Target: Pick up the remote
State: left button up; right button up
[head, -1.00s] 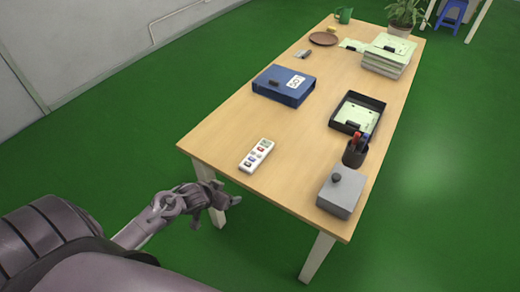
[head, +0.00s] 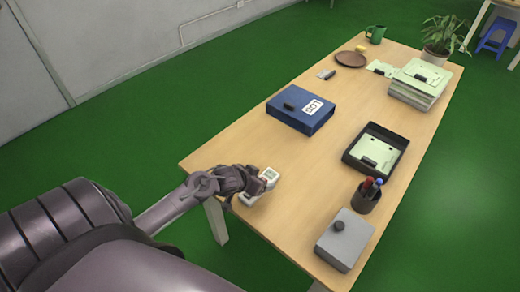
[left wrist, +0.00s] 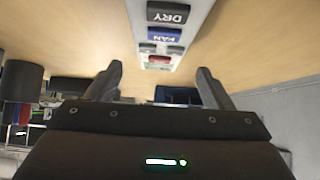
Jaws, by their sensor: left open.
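The white remote (head: 269,175) lies on the wooden table near its left front corner, partly hidden behind my left gripper (head: 248,182) in the head view. In the left wrist view the remote (left wrist: 168,50) shows at the top middle, with dark DRY and blue FAN buttons and a red one. My left gripper (left wrist: 158,85) is open, its two fingers apart on either side of the remote's line in that view. Nothing is between the fingertips that I can see gripped. My right gripper is not in view.
On the table (head: 225,150) are a blue binder box (head: 300,110), a black tray (head: 375,150), a pen cup (head: 367,196), a grey box (head: 344,240), stacked papers (head: 418,85), a brown plate (head: 351,59), a green mug (head: 376,34) and a potted plant (head: 440,38). The middle is clear.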

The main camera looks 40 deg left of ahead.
aim_at(266, 178)
pick_arm(q)
jog(key=x, duration=0.4)
jog(key=shift+w, duration=0.1)
jog(key=shift+r, duration=0.1)
jog(key=c, duration=1.1)
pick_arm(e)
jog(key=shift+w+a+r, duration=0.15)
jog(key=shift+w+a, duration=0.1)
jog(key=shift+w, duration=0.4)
pick_arm(q)
jog(key=shift+c, duration=0.2)
